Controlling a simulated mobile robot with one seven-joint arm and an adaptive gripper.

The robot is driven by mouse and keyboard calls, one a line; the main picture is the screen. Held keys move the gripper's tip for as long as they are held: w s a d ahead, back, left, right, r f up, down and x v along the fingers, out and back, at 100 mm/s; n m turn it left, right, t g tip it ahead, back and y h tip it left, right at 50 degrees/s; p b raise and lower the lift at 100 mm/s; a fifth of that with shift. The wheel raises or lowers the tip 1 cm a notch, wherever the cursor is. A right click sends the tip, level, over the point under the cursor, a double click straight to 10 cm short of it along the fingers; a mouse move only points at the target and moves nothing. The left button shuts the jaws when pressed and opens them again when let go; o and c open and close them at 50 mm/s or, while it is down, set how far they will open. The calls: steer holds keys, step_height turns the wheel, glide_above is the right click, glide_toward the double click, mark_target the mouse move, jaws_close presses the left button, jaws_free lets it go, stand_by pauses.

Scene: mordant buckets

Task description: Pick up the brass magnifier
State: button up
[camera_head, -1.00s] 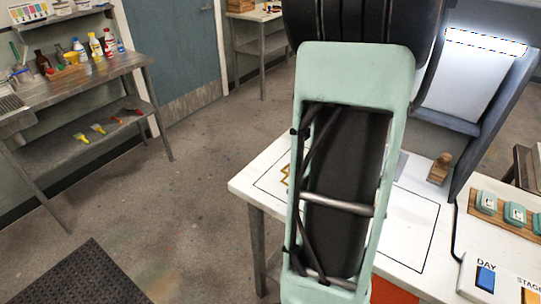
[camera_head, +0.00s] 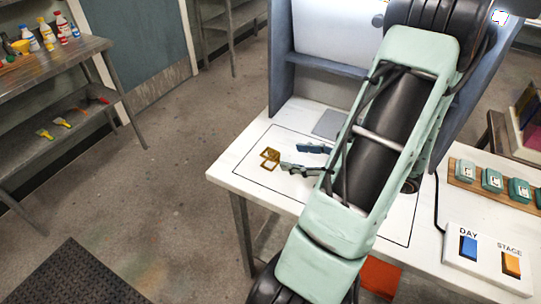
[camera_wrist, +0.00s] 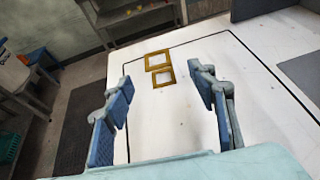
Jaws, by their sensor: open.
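The brass magnifier (camera_head: 269,158) lies flat on the white table (camera_head: 232,178), inside a black outlined rectangle, near the table's left side. It looks like two joined square brass frames, and it also shows in the wrist view (camera_wrist: 159,69). My gripper (camera_head: 300,160) is open and empty, to the right of the magnifier and apart from it. In the wrist view, the magnifier sits beyond the gap between my blue-padded fingers (camera_wrist: 160,93). My arm hides part of the table's middle.
A grey square plate (camera_head: 329,124) lies behind my gripper. A blue-grey booth (camera_head: 283,70) stands at the table's back. At right are a wooden rack of teal blocks (camera_head: 492,180) and a DAY/STAGE button box (camera_head: 490,255). The table around the magnifier is clear.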

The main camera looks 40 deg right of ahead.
mark_target(274, 155)
steer(key=p+x, duration=0.1)
steer(key=x, duration=0.8)
steer(key=shift+w+a+f, duration=0.15)
steer(key=shift+a, duration=0.05)
steer(key=shift+c, duration=0.2)
steer(key=c, duration=1.2)
